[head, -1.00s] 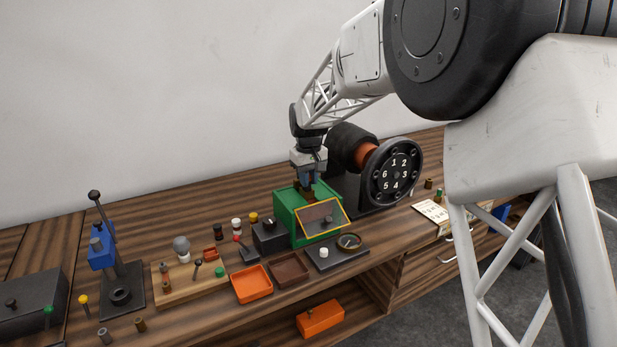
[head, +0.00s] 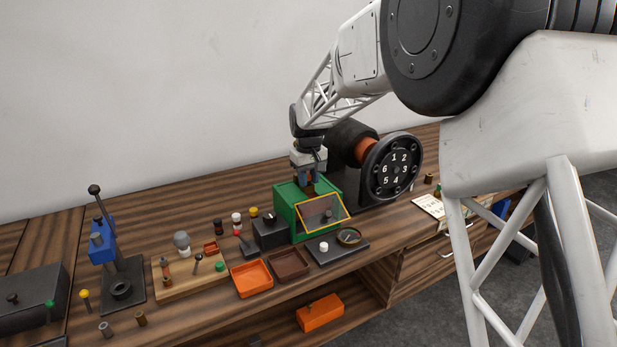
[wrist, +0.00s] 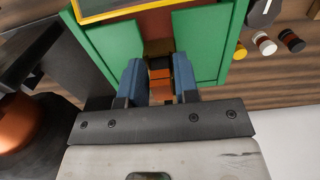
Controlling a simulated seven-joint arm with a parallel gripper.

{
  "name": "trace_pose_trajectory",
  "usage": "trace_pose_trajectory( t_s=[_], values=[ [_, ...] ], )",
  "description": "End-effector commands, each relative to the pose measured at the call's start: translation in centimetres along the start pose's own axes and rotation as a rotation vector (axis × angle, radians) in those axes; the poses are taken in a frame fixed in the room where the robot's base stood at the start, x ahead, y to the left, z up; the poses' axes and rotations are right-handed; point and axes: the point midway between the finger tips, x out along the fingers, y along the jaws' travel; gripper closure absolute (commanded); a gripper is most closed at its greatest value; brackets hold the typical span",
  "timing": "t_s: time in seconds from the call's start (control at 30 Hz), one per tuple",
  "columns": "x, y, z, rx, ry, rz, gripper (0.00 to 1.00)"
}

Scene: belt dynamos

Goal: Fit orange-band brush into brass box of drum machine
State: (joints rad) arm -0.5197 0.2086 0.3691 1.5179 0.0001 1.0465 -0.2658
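My gripper (wrist: 160,84) points down over the open top of the green housing (wrist: 105,42), its blue fingers closed on a small block with dark and orange parts, which I take to be the orange-band brush (wrist: 158,80). A brownish-yellow surface (wrist: 158,46), possibly the brass box, shows in the gap just ahead of the brush. I cannot tell whether the brush touches it. In the head view my gripper (head: 308,185) is at the top of the green housing (head: 287,205), hiding the brush tip. The numbered black drum (head: 392,168) with a copper-coloured part (head: 366,149) stands right behind.
A yellow-framed window (head: 325,214) slopes on the housing's front. A black box (head: 270,234), several small jars, an orange tray (head: 251,279) and a brown tray (head: 289,263) stand left and in front. A dark plate (head: 325,253) lies before the housing. A blue press (head: 103,246) stands far left.

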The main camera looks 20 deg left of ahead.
Motion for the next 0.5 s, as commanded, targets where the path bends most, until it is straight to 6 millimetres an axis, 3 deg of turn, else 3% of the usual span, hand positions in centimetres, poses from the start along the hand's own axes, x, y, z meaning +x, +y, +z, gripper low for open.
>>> trace_pose_trajectory(
  t_s=[0.03, 0.1, 0.5],
  values=[
    [-0.02, 0.00, 0.00, 0.000, 0.000, 0.000, 0.63],
    [-0.03, 0.00, -0.01, 0.000, 0.000, 0.000, 0.53],
    [-0.35, 0.01, -0.02, 0.000, 0.001, 0.000, 0.52]
  ],
)
